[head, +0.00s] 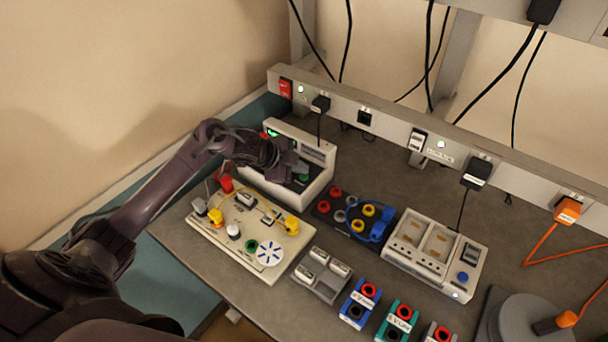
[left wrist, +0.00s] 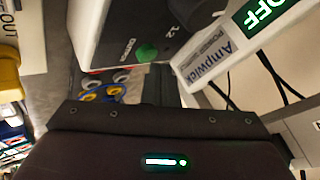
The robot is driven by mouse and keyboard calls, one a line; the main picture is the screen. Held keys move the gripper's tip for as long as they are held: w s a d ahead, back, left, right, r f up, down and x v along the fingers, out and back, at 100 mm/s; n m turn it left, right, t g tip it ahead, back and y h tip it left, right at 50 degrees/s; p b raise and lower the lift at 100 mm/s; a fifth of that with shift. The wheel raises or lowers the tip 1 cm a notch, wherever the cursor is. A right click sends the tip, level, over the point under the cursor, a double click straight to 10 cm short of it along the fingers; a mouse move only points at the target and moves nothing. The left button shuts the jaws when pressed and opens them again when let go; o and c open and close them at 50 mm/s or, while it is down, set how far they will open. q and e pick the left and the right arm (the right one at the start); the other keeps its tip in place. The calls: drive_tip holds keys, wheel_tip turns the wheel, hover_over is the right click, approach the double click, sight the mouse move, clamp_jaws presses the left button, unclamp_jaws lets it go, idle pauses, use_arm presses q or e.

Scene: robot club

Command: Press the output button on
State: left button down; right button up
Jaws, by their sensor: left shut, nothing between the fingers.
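The power supply (head: 318,154) is a white box with a dark front, standing at the back left of the bench. Its green output button (head: 303,177) shows on the front panel, and it also shows in the left wrist view (left wrist: 147,53). The display (left wrist: 265,14) reads OFF in green in the left wrist view. My left gripper (head: 298,168) is shut and empty, in front of the panel and close to the button. I cannot tell whether it touches the panel. It hides part of the front. My right gripper is not in view.
A cream circuit board (head: 240,262) with yellow wires lies in front of the supply. A blue-black lead holder (head: 345,228) and a white instrument (head: 440,258) stand to the right. A socket rail (head: 385,128) with hanging cables runs behind. Bare grey bench shows behind the instruments.

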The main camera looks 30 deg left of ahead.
sight(300, 177)
use_arm(q)
drive_tip(key=shift+f, duration=0.1)
drive_tip(key=shift+f, duration=0.3)
idle(0.4)
drive_tip(key=shift+r, duration=0.4)
wheel_tip(300, 177, up, 6)
drive_tip(key=p, duration=0.6)
